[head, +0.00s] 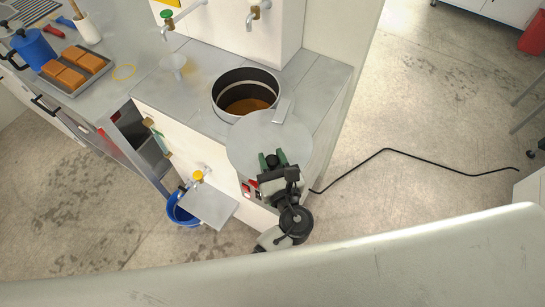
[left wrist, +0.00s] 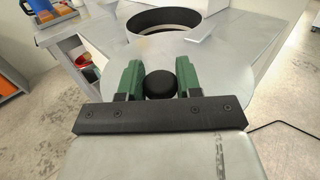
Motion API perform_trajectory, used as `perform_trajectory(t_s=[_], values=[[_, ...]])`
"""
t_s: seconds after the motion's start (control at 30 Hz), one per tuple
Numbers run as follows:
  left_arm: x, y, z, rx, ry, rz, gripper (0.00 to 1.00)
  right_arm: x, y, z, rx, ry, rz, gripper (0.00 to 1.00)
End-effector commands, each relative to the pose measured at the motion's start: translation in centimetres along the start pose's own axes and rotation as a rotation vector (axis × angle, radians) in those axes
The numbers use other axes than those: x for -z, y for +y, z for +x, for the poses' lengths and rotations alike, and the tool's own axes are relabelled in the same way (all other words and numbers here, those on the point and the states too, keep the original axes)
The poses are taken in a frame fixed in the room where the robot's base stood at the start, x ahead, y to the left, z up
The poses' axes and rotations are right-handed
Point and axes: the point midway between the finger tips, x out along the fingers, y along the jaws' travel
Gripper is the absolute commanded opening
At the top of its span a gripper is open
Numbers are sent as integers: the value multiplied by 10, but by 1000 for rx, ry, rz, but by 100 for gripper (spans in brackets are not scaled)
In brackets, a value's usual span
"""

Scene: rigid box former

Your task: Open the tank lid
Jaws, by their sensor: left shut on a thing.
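The tank (head: 246,93) is a round opening with a dark inner wall and brown contents at the bottom, set in the grey counter. Its round grey lid (head: 245,150) is swung back off the opening toward me and still joined by a hinge plate (head: 284,110). My left gripper (head: 272,160) is at the lid's near part. In the left wrist view its green fingers (left wrist: 159,85) are shut on the black round knob (left wrist: 160,86) of the lid. The tank opening (left wrist: 165,22) shows uncovered beyond the lid. My right gripper is not in view.
A tray of orange blocks (head: 77,68) and a blue pot (head: 33,47) are at left. A black cable (head: 420,160) crosses the floor.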

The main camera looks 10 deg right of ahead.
Motion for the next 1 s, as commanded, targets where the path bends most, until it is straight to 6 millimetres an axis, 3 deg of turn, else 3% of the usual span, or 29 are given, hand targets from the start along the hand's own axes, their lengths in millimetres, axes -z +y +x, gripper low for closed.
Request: perform_trajectory(t_s=[0.13,0.17,0.33,0.67,0.77,1.0], values=[[0,0,0,-2,2,-3,0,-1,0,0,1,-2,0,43],[0,0,1,-2,2,-3,36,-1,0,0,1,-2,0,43],[0,0,1,-2,1,-3,60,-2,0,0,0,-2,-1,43],[1,0,-3,-1,1,-2,60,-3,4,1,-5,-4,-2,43],[2,0,-15,-2,2,-1,60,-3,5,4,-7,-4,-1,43],[4,0,-63,-1,5,-3,60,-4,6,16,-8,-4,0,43]])
